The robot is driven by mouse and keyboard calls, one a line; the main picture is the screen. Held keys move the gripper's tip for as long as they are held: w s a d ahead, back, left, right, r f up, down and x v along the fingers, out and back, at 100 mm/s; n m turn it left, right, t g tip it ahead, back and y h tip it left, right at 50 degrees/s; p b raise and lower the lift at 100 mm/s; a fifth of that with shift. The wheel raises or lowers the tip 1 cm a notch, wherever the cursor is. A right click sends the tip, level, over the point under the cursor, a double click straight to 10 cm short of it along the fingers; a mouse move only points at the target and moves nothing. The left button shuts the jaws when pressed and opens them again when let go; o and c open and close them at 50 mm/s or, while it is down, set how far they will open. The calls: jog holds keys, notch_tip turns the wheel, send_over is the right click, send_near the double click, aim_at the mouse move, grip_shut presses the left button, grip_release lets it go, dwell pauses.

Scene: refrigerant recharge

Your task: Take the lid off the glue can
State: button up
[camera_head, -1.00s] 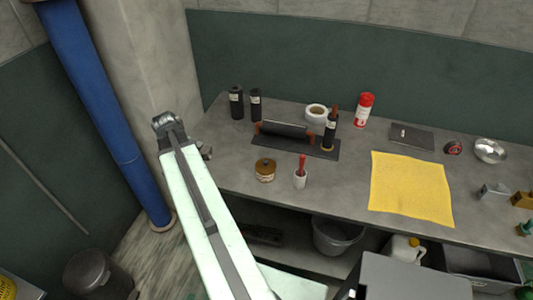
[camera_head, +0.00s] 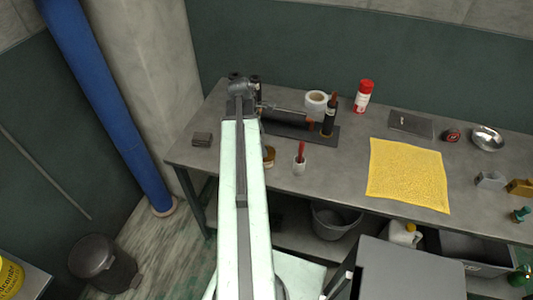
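The glue can seems to be the small amber-brown can (camera_head: 269,157) on the workbench, just right of my arm. My arm hides its left part, and its lid cannot be made out in this view. My arm rises through the middle of the picture, and its far joint stands over the back left of the bench. My gripper is hidden behind the arm, so its fingers and its distance from the can do not show.
Right of the can stands a white cup with a red-handled tool (camera_head: 300,160). Behind are a dark rack (camera_head: 290,130), a dark bottle (camera_head: 330,117), a tape roll (camera_head: 316,102) and a red-capped can (camera_head: 363,96). A yellow cloth (camera_head: 408,174) lies right. A small block (camera_head: 202,139) sits left.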

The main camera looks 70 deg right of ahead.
jog(key=b+x, duration=0.4)
jog(key=x, duration=0.1)
jog(key=shift+w+a, duration=0.1)
jog(key=shift+r, duration=0.15)
jog(key=c, duration=1.4)
jog(key=shift+r, duration=0.1)
notch_tip(320, 180, up, 18)
jog(key=p, duration=1.8)
notch_tip(320, 180, down, 14)
jog(key=b, duration=1.3)
jog(key=shift+b, duration=0.3)
jog(key=shift+r, duration=0.15)
